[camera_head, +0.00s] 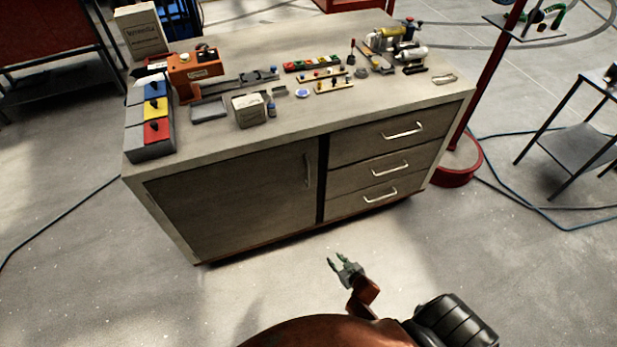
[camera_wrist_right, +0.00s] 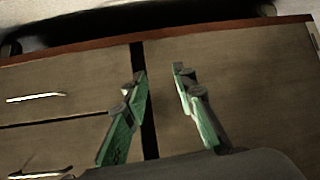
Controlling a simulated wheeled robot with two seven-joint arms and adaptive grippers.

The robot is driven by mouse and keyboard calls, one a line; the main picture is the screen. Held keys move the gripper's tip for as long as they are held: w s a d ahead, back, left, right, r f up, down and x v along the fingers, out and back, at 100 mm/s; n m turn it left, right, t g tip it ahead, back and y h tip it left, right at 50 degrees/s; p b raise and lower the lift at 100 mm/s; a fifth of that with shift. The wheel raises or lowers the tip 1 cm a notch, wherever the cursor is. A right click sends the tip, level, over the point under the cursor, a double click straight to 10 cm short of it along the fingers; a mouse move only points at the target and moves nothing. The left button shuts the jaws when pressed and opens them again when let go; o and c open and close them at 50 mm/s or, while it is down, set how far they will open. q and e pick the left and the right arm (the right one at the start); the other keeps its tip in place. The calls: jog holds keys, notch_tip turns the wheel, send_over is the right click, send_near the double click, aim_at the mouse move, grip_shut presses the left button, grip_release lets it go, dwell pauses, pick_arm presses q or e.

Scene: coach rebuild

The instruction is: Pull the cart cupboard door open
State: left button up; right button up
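The cart cupboard door (camera_head: 235,200) is a wide grey-brown panel at the left of the cart's front, and it looks shut. Its upright bar handle (camera_head: 307,170) is at the door's right edge. My right gripper (camera_head: 337,260) is in front of the cart, low in the head view and apart from the handle. In the right wrist view the two green fingers of this gripper (camera_wrist_right: 159,72) are spread with nothing between them. The door panel (camera_wrist_right: 235,85) fills the right of that view; I cannot make out its handle there. My left gripper is not in view.
Three drawers with bar handles (camera_head: 404,130) are right of the door, past a dark gap. The cart top (camera_head: 330,115) carries tools, boxes and coloured bins (camera_head: 153,108). A red post with a round base (camera_head: 455,165) stands right of the cart. Floor in front is clear.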

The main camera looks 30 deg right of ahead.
jog(key=w+d+r+t+b, duration=0.2)
jog(key=w+r+t, duration=0.2)
jog(key=w+r, duration=0.95)
notch_tip(320, 180, up, 16)
jog(key=t+b, duration=0.3)
jog(key=t, duration=0.1)
send_over(308, 186)
jog(key=shift+w+d+r+y, duration=0.25)
jog(key=shift+r+y, duration=0.05)
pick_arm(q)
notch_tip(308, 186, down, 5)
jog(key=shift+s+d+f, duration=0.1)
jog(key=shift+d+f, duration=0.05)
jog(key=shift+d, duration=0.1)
pick_arm(e)
grip_shut()
